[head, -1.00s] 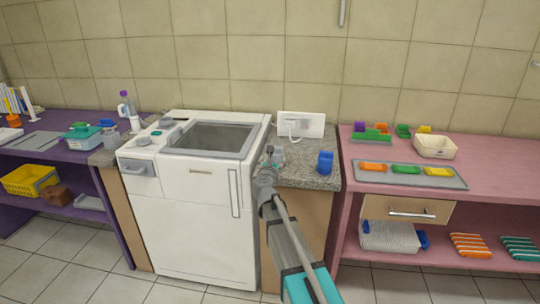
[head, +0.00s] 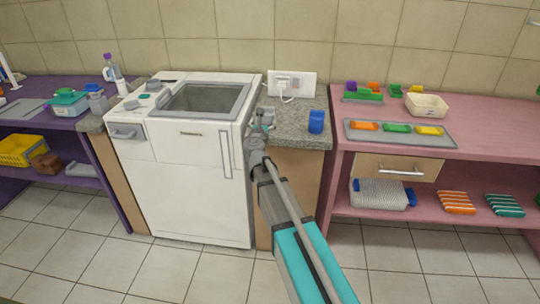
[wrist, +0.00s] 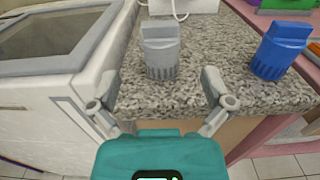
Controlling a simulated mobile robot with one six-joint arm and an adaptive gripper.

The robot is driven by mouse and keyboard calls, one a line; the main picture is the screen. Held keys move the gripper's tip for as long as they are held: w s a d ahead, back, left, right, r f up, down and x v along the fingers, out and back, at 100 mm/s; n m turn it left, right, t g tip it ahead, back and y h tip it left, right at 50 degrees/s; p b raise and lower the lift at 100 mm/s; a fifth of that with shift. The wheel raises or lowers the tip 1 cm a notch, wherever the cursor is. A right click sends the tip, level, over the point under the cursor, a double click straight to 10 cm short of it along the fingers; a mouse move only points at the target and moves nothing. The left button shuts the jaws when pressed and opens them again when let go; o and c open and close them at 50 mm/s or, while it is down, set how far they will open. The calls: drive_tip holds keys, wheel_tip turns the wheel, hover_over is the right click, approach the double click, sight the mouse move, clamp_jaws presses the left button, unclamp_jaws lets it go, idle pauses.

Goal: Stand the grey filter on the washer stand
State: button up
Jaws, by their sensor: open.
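The grey filter (wrist: 161,50) stands upright on the speckled stone counter (wrist: 205,65). It is ribbed at the bottom with a block-shaped top. My gripper (wrist: 161,92) is open and empty, its two fingers spread in front of the filter, one toward each side, with a gap to it. In the head view my gripper (head: 261,128) is at the counter's front left corner and partly hides the grey filter. The white washer-like machine (head: 188,180) with an open basin stands left of the counter. I cannot tell which part is the washer stand.
A blue filter (wrist: 280,50) stands on the same counter, to the right of the grey one. A white wall socket panel (head: 291,85) with a cable is behind. A pink bench (head: 480,130) with trays is at right, a purple bench (head: 40,95) at left.

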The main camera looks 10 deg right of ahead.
drive_tip(key=s+a+f+n+g+y, duration=0.35)
drive_tip(key=s+a+n+y, duration=0.2)
drive_tip(key=n, duration=0.75)
drive_tip(key=s+a+f+n+g+y, duration=0.2)
drive_tip(key=s+a+f+n+y, duration=0.3)
drive_tip(key=n, duration=0.8)
drive_tip(key=s+d+f+n+g+h, duration=0.1)
drive_tip(key=s+d+f+n+g, duration=0.2)
drive_tip(key=s, duration=0.5)
drive_tip(key=s+d+f+n+g+h, duration=0.2)
drive_tip(key=s+d+f+n+g, duration=0.1)
drive_tip(key=s, duration=0.5)
drive_tip(key=s+d+f+n+g+h, duration=0.2)
drive_tip(key=s+d+f+n+g, duration=0.2)
drive_tip(key=s+d+n+g, duration=0.1)
drive_tip(key=s+d+n, duration=0.1)
drive_tip(key=s+n, duration=0.1)
drive_tip(key=s, duration=0.1)
drive_tip(key=shift+d+n+g, duration=0.3)
drive_tip(key=shift+d+g, duration=0.05)
drive_tip(key=shift+d, duration=0.05)
